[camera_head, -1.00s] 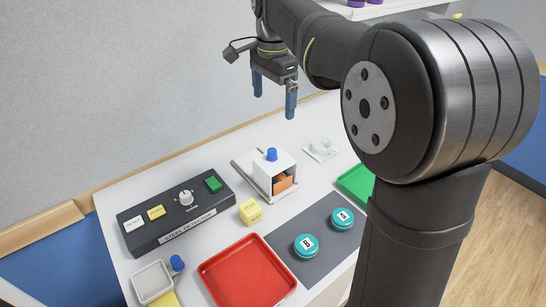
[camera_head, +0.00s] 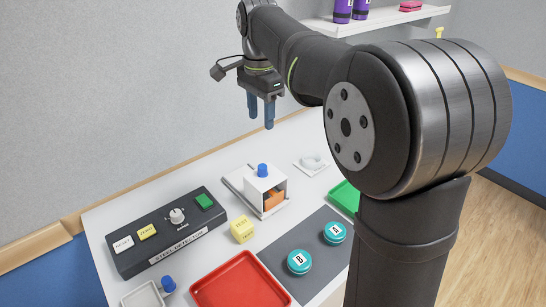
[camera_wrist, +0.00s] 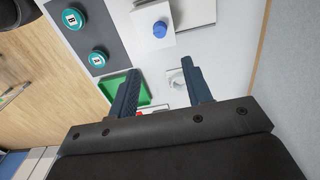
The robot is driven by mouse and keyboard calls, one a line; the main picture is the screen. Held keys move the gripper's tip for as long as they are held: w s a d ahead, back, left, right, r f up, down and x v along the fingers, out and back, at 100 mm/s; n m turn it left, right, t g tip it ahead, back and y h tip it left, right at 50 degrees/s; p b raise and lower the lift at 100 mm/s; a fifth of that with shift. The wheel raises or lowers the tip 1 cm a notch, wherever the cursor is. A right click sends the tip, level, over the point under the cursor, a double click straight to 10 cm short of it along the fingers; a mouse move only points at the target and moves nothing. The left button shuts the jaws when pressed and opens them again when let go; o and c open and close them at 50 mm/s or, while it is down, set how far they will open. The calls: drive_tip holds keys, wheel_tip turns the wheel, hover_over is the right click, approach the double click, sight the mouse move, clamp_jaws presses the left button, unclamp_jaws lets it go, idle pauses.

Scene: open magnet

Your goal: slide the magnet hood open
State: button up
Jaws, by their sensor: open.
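The magnet hood (camera_head: 267,182) is a white box with a blue knob (camera_head: 262,170) on top, on a pale base plate on the table. Its front is open toward the camera and an orange-brown block (camera_head: 273,199) shows inside. In the wrist view the hood (camera_wrist: 142,22) is at the top centre, with its blue knob (camera_wrist: 160,29). My gripper (camera_head: 261,118) hangs above and behind the hood in the head view, fingers pointing down, apart and empty. In the wrist view its fingers (camera_wrist: 163,85) reach toward the hood without touching it.
A steel detector box (camera_head: 167,232) stands left of the hood, with a yellow cube (camera_head: 242,229) between. A red tray (camera_head: 240,284), a grey mat with two teal discs (camera_head: 299,262) and a green tray (camera_head: 345,197) lie around. A white piece (camera_head: 312,163) sits behind right.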

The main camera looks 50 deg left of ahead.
sight(262, 166)
wheel_tip(262, 166, down, 15)
drive_tip(key=shift+f, duration=0.15)
drive_tip(key=shift+c, duration=0.3)
drive_tip(key=shift+a, duration=0.1)
clamp_jaws()
